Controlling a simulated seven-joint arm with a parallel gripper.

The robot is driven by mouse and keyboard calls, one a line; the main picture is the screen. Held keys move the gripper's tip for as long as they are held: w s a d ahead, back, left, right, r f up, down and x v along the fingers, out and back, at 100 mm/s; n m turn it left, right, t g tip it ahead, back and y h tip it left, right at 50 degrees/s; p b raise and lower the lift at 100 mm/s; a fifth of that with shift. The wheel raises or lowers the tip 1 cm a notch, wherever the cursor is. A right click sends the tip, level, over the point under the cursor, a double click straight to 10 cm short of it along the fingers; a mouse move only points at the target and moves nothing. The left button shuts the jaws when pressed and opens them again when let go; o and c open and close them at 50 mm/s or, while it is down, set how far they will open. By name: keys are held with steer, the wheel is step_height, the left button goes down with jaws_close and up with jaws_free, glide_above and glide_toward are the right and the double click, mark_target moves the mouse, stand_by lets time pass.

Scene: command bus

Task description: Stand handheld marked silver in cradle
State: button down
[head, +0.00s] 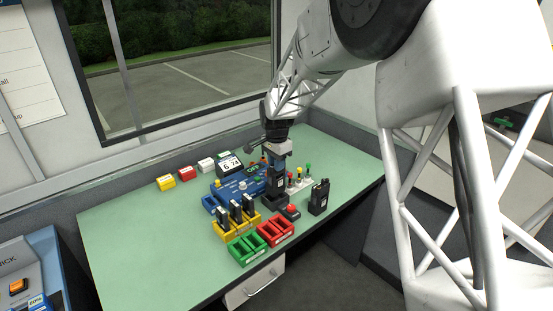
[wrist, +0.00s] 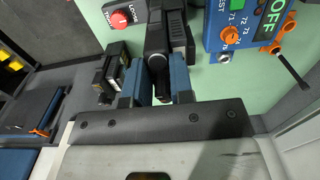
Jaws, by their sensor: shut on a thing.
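My gripper (wrist: 161,88) has its two blue fingers shut on a black handheld (wrist: 158,62), which also shows in the head view below the wrist. The held handheld is upright over or in a dark block (head: 273,201), perhaps the cradle; I cannot tell whether it is seated. No silver mark can be made out on it. Another black handheld (head: 318,198) stands on the table to the right of my gripper; it also shows in the wrist view (wrist: 109,74). Several black handhelds (head: 235,211) stand in a yellow rack (head: 238,233).
Green (head: 247,250) and red (head: 275,233) racks look empty at the table's front.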

mark_target(276, 175)
steer(key=shift+f, duration=2.7)
stand_by(1.7)
steer(key=c, duration=0.9)
jaws_free()
steer(key=shift+o, duration=0.4)
steer(key=shift+o, duration=1.1)
steer(key=shift+r, duration=0.15)
steer(key=shift+r, duration=3.35)
